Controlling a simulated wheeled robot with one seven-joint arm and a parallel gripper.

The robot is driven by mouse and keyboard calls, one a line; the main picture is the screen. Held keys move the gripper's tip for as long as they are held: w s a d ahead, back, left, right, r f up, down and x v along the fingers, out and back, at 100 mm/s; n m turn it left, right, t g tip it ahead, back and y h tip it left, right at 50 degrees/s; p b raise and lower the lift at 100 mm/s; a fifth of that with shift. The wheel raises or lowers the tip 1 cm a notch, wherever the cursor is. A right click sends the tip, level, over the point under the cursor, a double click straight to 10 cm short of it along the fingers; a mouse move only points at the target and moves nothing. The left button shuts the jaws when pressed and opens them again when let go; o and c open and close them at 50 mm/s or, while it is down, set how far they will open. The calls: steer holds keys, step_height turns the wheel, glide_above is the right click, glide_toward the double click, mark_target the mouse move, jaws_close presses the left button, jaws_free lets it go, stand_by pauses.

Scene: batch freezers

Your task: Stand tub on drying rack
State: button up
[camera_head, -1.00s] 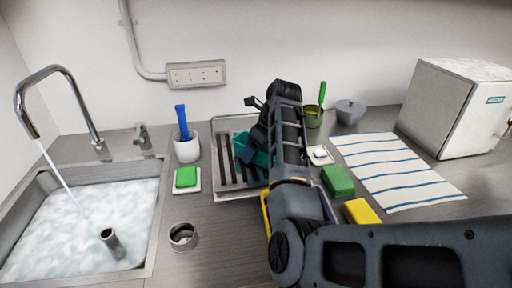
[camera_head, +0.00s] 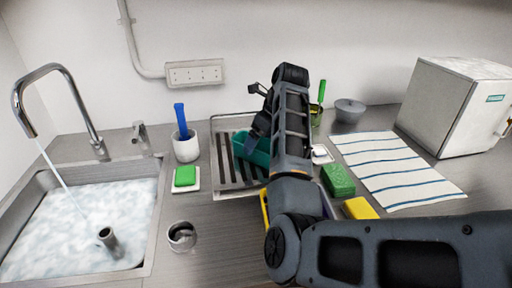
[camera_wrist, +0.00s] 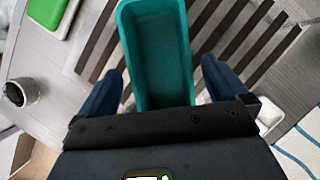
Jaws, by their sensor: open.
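A teal tub (camera_head: 246,147) sits on the metal drying rack (camera_head: 221,170), partly hidden by my arm in the head view. In the wrist view the tub (camera_wrist: 158,50) shows its open, empty inside, and the slats of the rack (camera_wrist: 225,30) lie around and beyond it. My gripper (camera_wrist: 160,85) is open, with one dark blue finger on each side of the tub's near end. Gaps show between the fingers and the tub's walls. In the head view my arm hides most of the gripper.
A sink (camera_head: 80,220) with running water is at left. A white cup with a blue-handled brush (camera_head: 185,148), a green sponge (camera_head: 185,176) and a small metal cup (camera_head: 181,236) stand left of the rack. A striped towel (camera_head: 395,170), more sponges and a white machine (camera_head: 455,108) are at right.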

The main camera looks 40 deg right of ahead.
steer(key=v, duration=0.8)
steer(key=shift+p, duration=0.45)
steer(key=shift+d, duration=0.1)
stand_by(0.7)
